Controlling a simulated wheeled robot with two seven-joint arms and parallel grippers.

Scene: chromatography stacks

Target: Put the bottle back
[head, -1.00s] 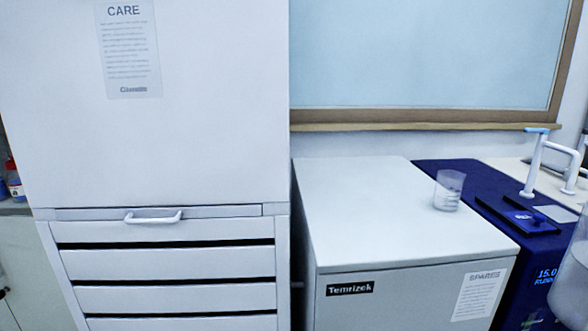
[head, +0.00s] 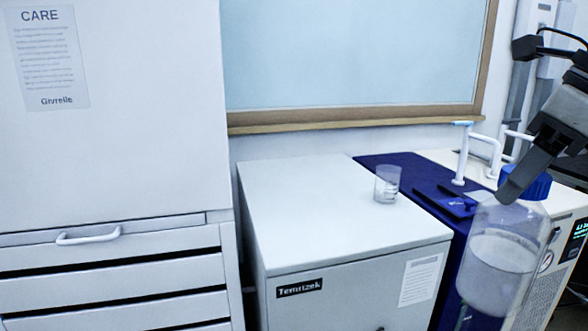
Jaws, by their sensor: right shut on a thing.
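A clear bottle (head: 497,260) with a blue cap (head: 538,184) and clear liquid inside hangs at the right of the head view. My right gripper (head: 522,178) is shut on it at the cap, holding it slightly tilted. The bottle is in front of the blue and beige units, and its lower end is close to the bottom of the picture. My left gripper is not in view.
A grey-white cabinet (head: 330,210) labelled Temrizek has a mostly clear top with a small clear beaker (head: 387,184) near its right edge. A tall white drawer cabinet (head: 110,160) fills the left.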

